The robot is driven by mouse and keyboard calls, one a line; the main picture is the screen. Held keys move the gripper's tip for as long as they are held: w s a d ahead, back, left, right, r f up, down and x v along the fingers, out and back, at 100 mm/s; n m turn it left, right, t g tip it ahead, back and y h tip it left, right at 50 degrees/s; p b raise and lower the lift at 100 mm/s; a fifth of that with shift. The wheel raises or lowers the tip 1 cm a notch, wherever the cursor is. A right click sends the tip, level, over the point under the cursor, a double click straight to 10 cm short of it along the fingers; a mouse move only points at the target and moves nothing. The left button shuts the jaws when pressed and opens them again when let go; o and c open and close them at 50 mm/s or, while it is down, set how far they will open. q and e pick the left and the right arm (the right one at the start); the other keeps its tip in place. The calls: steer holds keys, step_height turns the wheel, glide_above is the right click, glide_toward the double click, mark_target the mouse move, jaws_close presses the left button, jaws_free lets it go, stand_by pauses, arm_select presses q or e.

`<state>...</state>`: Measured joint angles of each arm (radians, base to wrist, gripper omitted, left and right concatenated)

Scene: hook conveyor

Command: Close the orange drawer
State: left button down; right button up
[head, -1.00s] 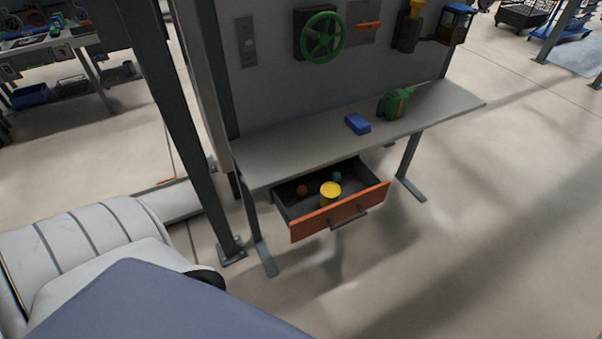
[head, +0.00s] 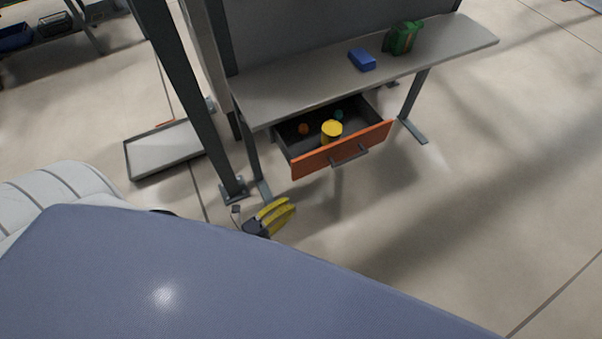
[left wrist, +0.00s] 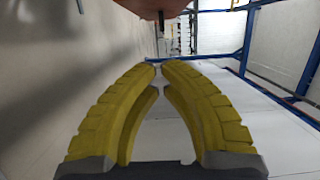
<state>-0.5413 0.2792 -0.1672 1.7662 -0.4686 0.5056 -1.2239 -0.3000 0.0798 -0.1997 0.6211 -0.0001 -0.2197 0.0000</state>
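The orange drawer (head: 315,160) hangs under the grey workbench and is pulled out. Its dark handle (head: 350,156) is on the orange front. Inside lie a yellow cylinder (head: 331,130), a small orange ball (head: 304,129) and a small teal ball (head: 339,115). My left gripper (head: 290,203), with yellow fingers, is low and to the left in front of the drawer, apart from it. In the left wrist view its fingertips (left wrist: 160,67) come together with nothing between them. The orange front (left wrist: 150,7) shows at the top there, partly cut off. My right gripper is not in view.
A blue block (head: 362,60) and a green object (head: 403,38) stand on the bench top (head: 300,88). A grey post (head: 185,100) stands left of the bench, near my left arm. The floor in front and to the right is clear.

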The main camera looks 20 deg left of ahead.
mark_target(279, 142)
arm_select(q)
steer(key=w+d, duration=0.1)
steer(key=w, duration=1)
steer(key=shift+w, duration=0.3)
steer(key=w+a, duration=0.3)
steer(key=a, duration=0.1)
steer(key=w+a, duration=0.4)
steer(key=a, duration=0.1)
steer(key=w+a, duration=0.3)
steer(key=a, duration=0.1)
steer(key=shift+w+a, duration=0.25)
steer(key=shift+w, duration=0.15)
